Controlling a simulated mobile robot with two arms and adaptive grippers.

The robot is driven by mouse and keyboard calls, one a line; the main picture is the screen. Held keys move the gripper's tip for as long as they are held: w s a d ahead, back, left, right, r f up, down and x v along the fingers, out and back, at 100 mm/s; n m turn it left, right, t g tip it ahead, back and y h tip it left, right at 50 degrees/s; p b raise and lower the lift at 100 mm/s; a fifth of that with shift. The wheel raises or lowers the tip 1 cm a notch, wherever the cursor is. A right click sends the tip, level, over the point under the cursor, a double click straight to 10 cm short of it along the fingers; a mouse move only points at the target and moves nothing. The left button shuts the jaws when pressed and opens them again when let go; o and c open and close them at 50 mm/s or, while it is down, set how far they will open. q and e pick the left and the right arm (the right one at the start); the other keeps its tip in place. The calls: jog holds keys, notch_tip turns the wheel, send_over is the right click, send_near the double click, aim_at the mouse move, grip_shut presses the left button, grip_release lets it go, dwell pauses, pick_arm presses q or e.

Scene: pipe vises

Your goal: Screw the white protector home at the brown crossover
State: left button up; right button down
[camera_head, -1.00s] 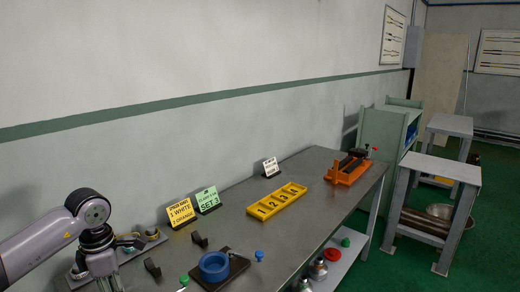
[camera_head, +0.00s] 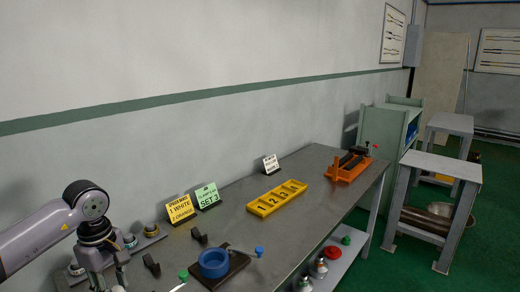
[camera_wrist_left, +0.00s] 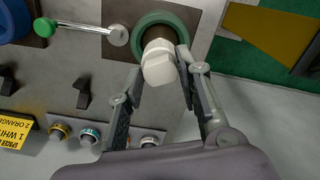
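In the left wrist view the white protector (camera_wrist_left: 158,66) sits at the end of a brown crossover (camera_wrist_left: 160,36), in line with it. The crossover stands inside a green vise ring (camera_wrist_left: 142,20) on a grey-brown plate. My left gripper (camera_wrist_left: 165,60) has a finger on either side of the protector, and both seem to touch it. The joint between protector and crossover is too small to judge. In the head view my left gripper (camera_head: 105,285) is at the bottom left, its fingertips cut off by the frame edge. My right gripper is not in view.
A blue vise ring (camera_head: 214,263) is beside the work, with a green-knobbed handle (camera_wrist_left: 82,28) near my fingers. Several small rings (camera_wrist_left: 90,135) lie along the wall side. Cards (camera_head: 180,208), a yellow numbered tray (camera_head: 277,198) and an orange vise (camera_head: 347,168) stand farther along the bench.

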pick_arm(q)
jog(key=shift+o, duration=1.2)
jog(key=shift+r+p, duration=0.85)
jog(key=shift+r, duration=0.3)
